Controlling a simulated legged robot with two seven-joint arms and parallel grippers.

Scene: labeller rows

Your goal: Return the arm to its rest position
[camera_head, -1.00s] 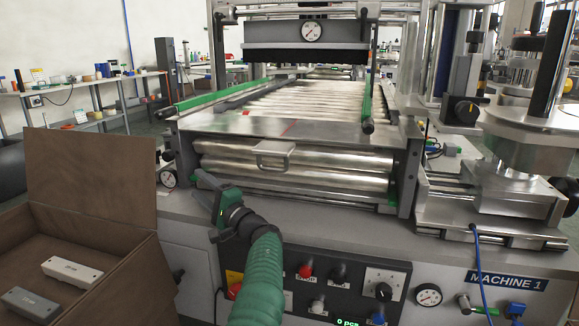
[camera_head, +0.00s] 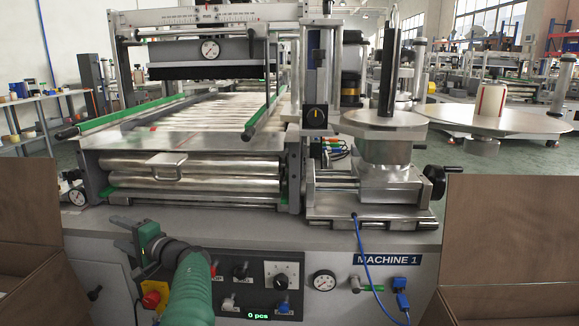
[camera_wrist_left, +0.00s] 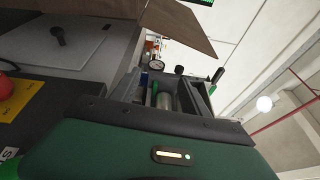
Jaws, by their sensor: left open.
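My left arm, with its green sleeve, comes in from the bottom of the head view. My left gripper (camera_head: 122,232) is in front of the machine's (camera_head: 230,236) grey front ledge, left of the control panel and below the metal rollers. It is open, and I see nothing held in it. In the left wrist view, the dark fingers (camera_wrist_left: 165,95) stand apart, with machine parts showing beyond them. My right arm and gripper are not in view.
A brown box (camera_head: 35,290) stands at the lower left, another (camera_head: 505,300) at the lower right. The control panel (camera_head: 252,285) has a red emergency button (camera_head: 151,299) near my arm. A blue cable (camera_head: 366,265) hangs from the machine at right.

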